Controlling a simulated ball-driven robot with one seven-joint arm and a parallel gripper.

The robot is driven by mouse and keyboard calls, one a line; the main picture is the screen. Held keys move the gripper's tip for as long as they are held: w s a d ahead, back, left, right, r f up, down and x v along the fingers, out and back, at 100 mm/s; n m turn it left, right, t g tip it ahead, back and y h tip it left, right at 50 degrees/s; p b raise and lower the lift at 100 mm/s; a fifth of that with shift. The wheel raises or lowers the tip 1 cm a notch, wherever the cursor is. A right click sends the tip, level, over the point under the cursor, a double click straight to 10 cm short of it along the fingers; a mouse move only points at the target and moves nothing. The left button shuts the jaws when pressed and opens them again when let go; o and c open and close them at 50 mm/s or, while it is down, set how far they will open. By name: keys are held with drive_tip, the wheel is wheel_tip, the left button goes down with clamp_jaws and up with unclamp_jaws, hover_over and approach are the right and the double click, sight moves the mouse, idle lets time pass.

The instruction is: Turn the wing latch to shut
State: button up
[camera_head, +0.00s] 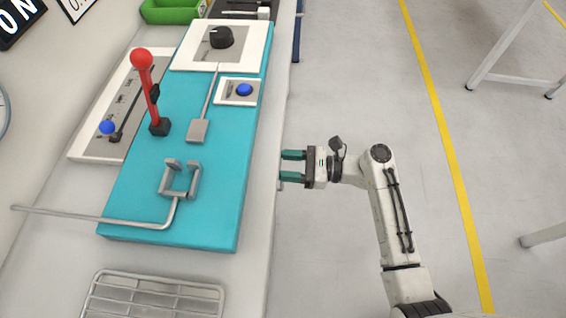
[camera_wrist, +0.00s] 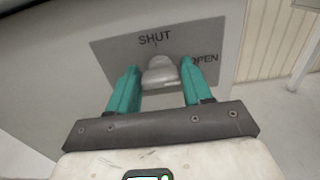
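The wing latch (camera_wrist: 160,72) is a small grey knob on a grey plate (camera_wrist: 118,52) in the wrist view. The plate is marked SHUT above the latch and OPEN to its right. My gripper (camera_wrist: 161,80) is open, with its teal fingers apart on either side of the latch. I cannot tell whether either finger touches it, or exactly which mark the wing points to. In the head view my gripper (camera_head: 287,166) is beside the bench's right edge, its fingers pointing left. The latch is hidden from that view.
A turquoise panel (camera_head: 225,160) on the bench carries a red lever (camera_head: 151,95), a black dial (camera_head: 221,37), a blue button (camera_head: 244,90) and a bent metal rod (camera_head: 120,219). A wire rack (camera_head: 150,297) lies nearer.

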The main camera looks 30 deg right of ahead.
drive_tip(key=c, duration=0.6)
drive_tip(key=shift+r+n, duration=0.1)
drive_tip(key=shift+n, duration=0.2)
drive_tip(key=n+b, duration=0.1)
drive_tip(key=n, duration=0.4)
drive_tip(key=n+b, duration=0.1)
drive_tip(key=n, duration=0.5)
drive_tip(key=n+b, duration=0.1)
drive_tip(key=n, duration=0.5)
drive_tip(key=shift+s+a+f, duration=0.2)
drive_tip(key=shift+a+f, duration=0.05)
drive_tip(key=shift+f, duration=0.1)
drive_tip(key=shift+n, duration=0.3)
